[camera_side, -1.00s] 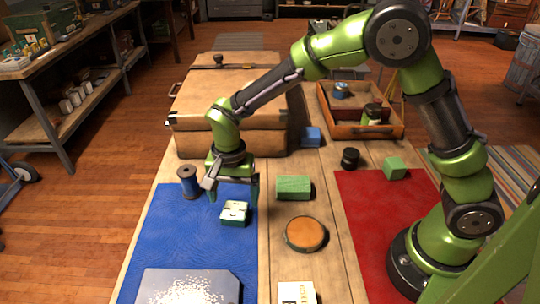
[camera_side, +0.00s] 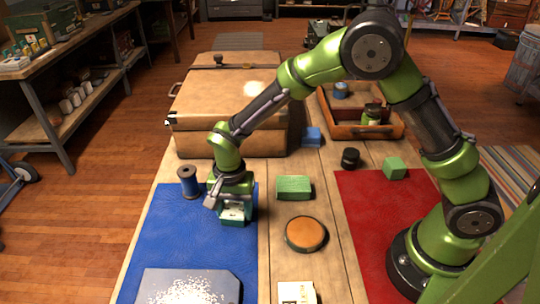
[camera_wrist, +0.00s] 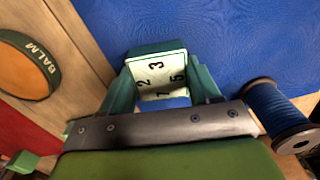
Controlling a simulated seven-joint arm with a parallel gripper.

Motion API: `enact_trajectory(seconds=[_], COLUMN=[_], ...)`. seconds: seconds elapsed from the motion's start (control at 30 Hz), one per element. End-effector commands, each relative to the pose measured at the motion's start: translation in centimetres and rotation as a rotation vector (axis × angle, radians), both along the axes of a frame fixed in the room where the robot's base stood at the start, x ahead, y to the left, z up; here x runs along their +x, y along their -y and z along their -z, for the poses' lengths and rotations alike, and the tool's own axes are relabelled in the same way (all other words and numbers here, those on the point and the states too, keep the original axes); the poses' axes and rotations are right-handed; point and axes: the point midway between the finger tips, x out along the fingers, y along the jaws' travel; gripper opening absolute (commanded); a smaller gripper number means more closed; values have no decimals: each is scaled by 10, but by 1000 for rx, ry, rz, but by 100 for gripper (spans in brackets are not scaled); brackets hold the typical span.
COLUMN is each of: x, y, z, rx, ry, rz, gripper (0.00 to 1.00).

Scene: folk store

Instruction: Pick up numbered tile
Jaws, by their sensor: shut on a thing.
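The numbered tile (camera_wrist: 160,78) has a pale top face with dark digits and a green body. In the side view the tile (camera_side: 234,213) is at the right part of the blue mat (camera_side: 190,240). My gripper (camera_side: 231,207) is over it with the fingers down on either side. In the wrist view my gripper (camera_wrist: 163,90) is shut on the tile, a green finger touching each side. The tile's back part is partly hidden by the fingers in the side view. I cannot tell whether it is lifted off the mat.
A blue thread spool (camera_side: 188,182) stands close to the left of my gripper. A green block (camera_side: 293,188) and a round balm tin (camera_side: 306,234) lie to the right. A wooden case (camera_side: 230,100) stands behind. The blue mat in front is partly clear.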

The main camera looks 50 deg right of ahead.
Motion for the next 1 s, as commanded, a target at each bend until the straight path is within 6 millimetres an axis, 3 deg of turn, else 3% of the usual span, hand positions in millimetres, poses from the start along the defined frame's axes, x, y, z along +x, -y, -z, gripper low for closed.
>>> enact_trajectory(seconds=[0.07,0.37,0.67,1.0], x=[-1,-1,1,-70], y=[0,0,-1,30], z=[1,0,-34,-43], rx=[-1,-1,2,1], ry=[-2,-2,4,-1], rz=[-1,-1,-1,-1], gripper=[26,26,26,26])
